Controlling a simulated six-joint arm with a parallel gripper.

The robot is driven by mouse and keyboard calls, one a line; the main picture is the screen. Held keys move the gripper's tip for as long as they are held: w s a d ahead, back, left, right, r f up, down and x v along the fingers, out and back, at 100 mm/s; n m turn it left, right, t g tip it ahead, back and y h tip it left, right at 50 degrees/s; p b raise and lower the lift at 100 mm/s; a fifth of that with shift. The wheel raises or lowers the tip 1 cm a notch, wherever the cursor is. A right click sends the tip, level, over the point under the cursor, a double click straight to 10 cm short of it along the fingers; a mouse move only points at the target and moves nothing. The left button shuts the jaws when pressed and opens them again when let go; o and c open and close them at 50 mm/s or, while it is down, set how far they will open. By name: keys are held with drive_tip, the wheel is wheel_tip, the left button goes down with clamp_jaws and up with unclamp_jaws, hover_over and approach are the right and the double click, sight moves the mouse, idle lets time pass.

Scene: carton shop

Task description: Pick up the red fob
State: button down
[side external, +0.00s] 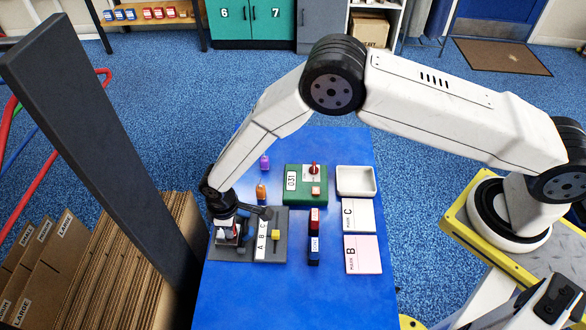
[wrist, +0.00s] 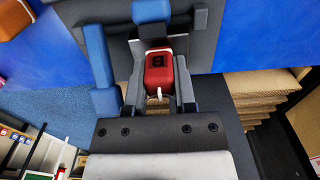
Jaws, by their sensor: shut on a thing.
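The red fob (wrist: 159,76), marked with a dark letter B, sits between the two fingers of my gripper (wrist: 159,88) in the wrist view. My gripper is shut on it, with a finger along each side. In the side view my gripper (side external: 231,236) is low over the left part of a grey board (side external: 272,252), and its body mostly hides the fob there. I cannot tell whether the fob is clear of the board.
Right are a green box (side external: 291,203), a red-and-blue bar (side external: 314,240), a white tray (side external: 356,193) and cards (side external: 363,262).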

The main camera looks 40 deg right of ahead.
drive_tip(key=shift+r, duration=0.75)
drive_tip(key=s+d+r, duration=0.6)
drive_tip(key=s+r, duration=0.5)
drive_tip(key=s, duration=0.1)
drive_tip(key=shift+s+d, duration=0.15)
drive_tip(key=shift+d, duration=0.15)
